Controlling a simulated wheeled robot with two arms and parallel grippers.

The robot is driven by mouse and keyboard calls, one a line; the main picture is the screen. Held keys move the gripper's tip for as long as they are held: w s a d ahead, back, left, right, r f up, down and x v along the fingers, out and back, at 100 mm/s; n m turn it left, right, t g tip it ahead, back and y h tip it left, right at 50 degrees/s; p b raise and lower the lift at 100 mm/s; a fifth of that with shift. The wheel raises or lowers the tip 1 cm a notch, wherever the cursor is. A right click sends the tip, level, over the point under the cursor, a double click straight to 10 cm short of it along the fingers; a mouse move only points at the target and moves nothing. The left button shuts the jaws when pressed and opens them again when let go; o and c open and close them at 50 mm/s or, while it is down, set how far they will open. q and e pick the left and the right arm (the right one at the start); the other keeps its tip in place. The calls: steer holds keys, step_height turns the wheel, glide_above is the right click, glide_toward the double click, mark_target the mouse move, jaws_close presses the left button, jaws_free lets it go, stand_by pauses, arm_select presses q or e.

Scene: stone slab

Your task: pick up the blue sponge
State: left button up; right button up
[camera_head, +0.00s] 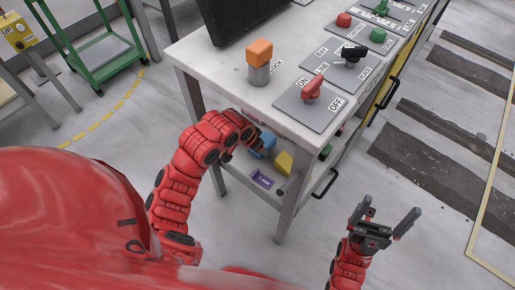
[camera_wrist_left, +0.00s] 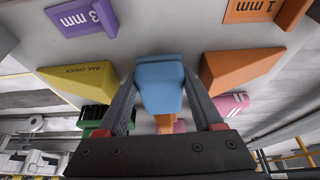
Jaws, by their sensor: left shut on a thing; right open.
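The blue sponge (camera_wrist_left: 160,82) is a light blue block between the two fingers of my left gripper (camera_wrist_left: 160,112) in the left wrist view. The fingers are shut on its sides. In the head view the blue sponge (camera_head: 264,144) shows at the table's lower shelf, partly hidden by my left arm and the table top. My left gripper (camera_head: 250,150) is mostly hidden there. My right gripper (camera_head: 384,222) is open and empty, over the floor to the right of the table.
Near the sponge are a purple "3 mm" block (camera_wrist_left: 82,17), a yellow wedge (camera_wrist_left: 78,82), an orange wedge (camera_wrist_left: 235,70) and a pink block (camera_wrist_left: 228,106). The table top (camera_head: 222,72) with its switches overhangs the shelf. A table leg (camera_head: 293,190) stands close by.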

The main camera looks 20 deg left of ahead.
arm_select(q)
steer(key=shift+p+v, duration=0.3)
steer(key=shift+v, duration=0.85)
steer(key=s+a+p, duration=0.3)
steer(key=s+p, duration=0.1)
steer(key=s, duration=0.4)
steer(key=s+a+p, duration=0.2)
steer(key=s+p, duration=0.3)
steer(key=s, duration=0.3)
steer(key=shift+a+f, duration=0.15)
steer(key=shift+a, duration=0.25)
